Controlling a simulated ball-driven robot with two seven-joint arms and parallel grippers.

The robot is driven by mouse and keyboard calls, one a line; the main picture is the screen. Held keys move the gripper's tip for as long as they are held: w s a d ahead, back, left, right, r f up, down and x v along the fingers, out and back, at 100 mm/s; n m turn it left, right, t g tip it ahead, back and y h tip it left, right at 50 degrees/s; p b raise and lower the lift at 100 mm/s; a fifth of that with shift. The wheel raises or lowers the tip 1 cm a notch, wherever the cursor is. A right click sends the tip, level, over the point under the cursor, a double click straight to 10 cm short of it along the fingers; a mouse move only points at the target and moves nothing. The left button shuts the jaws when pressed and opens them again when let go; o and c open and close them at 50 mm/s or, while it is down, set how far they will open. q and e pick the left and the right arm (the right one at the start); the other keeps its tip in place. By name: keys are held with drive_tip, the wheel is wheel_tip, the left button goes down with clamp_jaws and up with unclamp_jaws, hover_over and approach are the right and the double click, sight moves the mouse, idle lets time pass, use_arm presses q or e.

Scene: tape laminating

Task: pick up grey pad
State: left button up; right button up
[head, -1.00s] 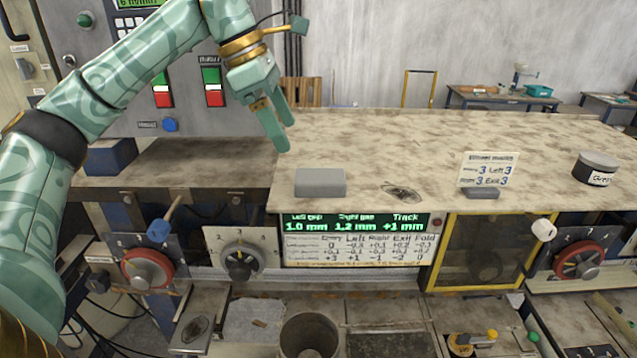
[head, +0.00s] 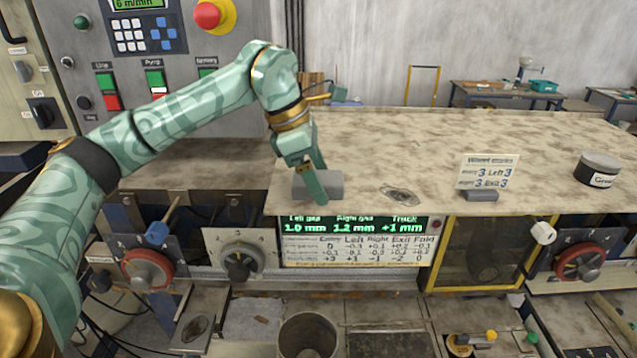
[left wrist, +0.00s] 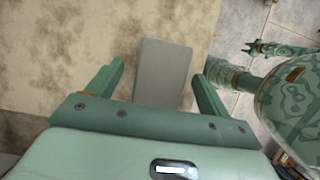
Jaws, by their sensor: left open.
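The grey pad (head: 334,186) is a small block lying on the stained worktop, close to its front edge. My left gripper (head: 318,192) is down at the pad in the head view, and one finger covers part of it. In the left wrist view the grey pad (left wrist: 163,73) lies between the two spread fingers of the left gripper (left wrist: 162,85). A gap shows on each side, so the fingers are open and not closed on it. In that view the right gripper (left wrist: 262,48) shows small at the upper right, too small to read.
A dark smudge (head: 400,195) lies right of the pad. A card in a holder (head: 486,176) and a lidded jar (head: 597,170) stand further right on the worktop (head: 430,140). Knobs and a green display (head: 350,225) sit below the front edge.

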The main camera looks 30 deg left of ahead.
use_arm(q)
drive_tip(key=shift+s, duration=0.2)
drive_tip(key=shift+f, duration=0.2)
drive_tip(key=shift+w, duration=0.1)
drive_tip(key=c, duration=1.1)
